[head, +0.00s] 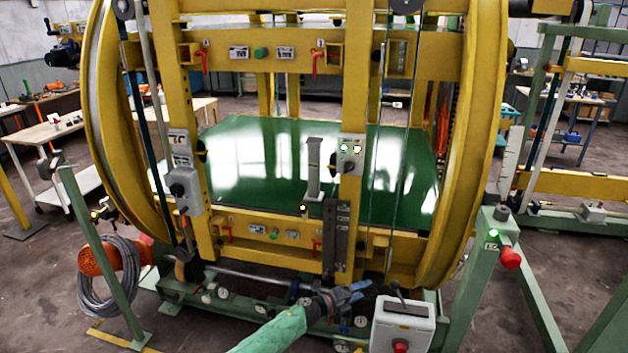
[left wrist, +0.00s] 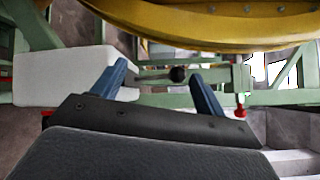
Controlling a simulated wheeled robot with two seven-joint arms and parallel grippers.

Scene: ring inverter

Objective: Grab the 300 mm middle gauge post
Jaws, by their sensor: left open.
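A grey upright post (head: 314,168) with a wider top and foot stands on the green plate (head: 250,150) inside the yellow ring frame; it looks like the gauge post, but I cannot read its size. My left gripper (head: 347,294) is low in front of the frame, below and nearer than the post, apart from it. Its two blue fingers are spread and empty, as the left wrist view (left wrist: 156,84) also shows. The post does not show in the left wrist view. My right gripper is in neither view.
The yellow lower beam (head: 265,229) and a dark upright bar (head: 335,235) stand between my gripper and the post. A white control box (head: 402,325) with a lever is just right of my gripper. A green stand with a red button (head: 510,258) is further right.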

